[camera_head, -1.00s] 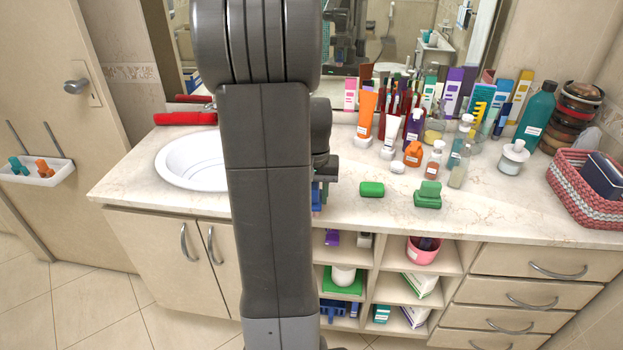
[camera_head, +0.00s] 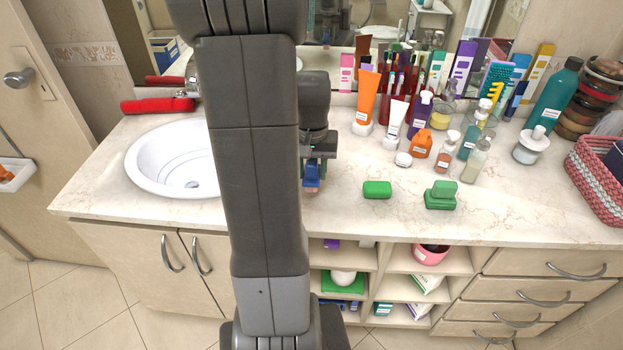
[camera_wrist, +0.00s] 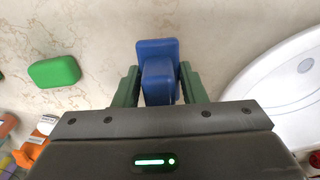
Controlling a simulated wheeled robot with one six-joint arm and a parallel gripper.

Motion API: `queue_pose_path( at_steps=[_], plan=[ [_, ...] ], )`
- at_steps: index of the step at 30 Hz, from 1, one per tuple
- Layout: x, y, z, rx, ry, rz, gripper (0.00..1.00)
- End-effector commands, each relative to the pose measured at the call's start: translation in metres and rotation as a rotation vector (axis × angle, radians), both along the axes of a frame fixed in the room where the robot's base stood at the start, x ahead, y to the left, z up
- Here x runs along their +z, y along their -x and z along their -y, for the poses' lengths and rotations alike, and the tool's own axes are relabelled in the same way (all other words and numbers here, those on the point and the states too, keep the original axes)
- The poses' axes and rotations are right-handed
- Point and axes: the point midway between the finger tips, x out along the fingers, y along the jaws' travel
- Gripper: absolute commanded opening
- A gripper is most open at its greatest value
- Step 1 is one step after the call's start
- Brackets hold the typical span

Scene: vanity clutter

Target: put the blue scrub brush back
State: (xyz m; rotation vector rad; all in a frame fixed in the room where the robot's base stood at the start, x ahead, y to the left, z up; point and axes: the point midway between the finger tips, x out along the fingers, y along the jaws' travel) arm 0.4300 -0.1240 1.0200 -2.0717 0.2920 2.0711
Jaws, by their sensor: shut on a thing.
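The blue scrub brush (camera_head: 312,174) is a block with a smaller block-like grip on it. In the wrist view the brush (camera_wrist: 158,52) sits between the two green-grey fingers of my gripper (camera_wrist: 160,87), which are shut on its grip. In the head view my gripper (camera_head: 316,166) is over the counter, right of the sink and left of the green block. My arm hides part of the area around it. I cannot tell whether the brush touches the counter.
A green block (camera_head: 377,189) and a green scrub brush (camera_head: 441,195) lie to the right. Bottles and tubes, including an orange tube (camera_head: 366,96), crowd the counter's back. The white sink (camera_head: 165,160) is left. Open shelves (camera_head: 392,265) are below. The front counter strip (camera_head: 400,225) is clear.

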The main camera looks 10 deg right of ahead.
Motion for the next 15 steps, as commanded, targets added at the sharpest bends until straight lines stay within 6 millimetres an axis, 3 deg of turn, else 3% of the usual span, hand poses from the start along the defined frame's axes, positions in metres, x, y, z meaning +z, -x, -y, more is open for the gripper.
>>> queue_pose_path(
  at_steps=[7,15],
  plan=[
    [-0.032,0.001,0.0,0.0,-0.001,-0.004,0.13],
    [-0.037,0.0,0.0,0.0,0.0,0.0,0.13]
  ],
)
